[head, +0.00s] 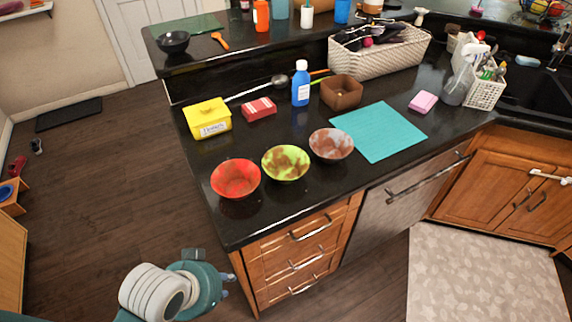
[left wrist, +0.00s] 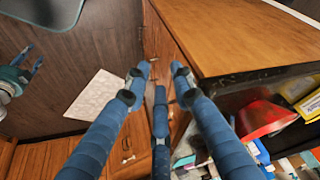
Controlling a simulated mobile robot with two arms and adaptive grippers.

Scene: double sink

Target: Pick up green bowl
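The green bowl (head: 285,163), lime with brown patches, stands upright on the black counter between a red bowl (head: 235,179) and a grey-brown bowl (head: 332,145). My left gripper (head: 228,286) is off the counter's front left corner, low in the head view, and apart from the bowls. In the left wrist view its blue fingers (left wrist: 161,72) are spread with nothing between them. That view shows the red bowl (left wrist: 264,119) at the right; I cannot make out the green bowl there. What seems to be my right gripper (left wrist: 33,57) shows at its left edge, fingers apart and empty.
Behind the bowls are a yellow box (head: 208,119), a red box (head: 259,109), a blue bottle (head: 301,84) and a brown bowl (head: 342,93). A teal mat (head: 379,131) lies to the right. The counter's front strip is clear, above wooden drawers (head: 300,250).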

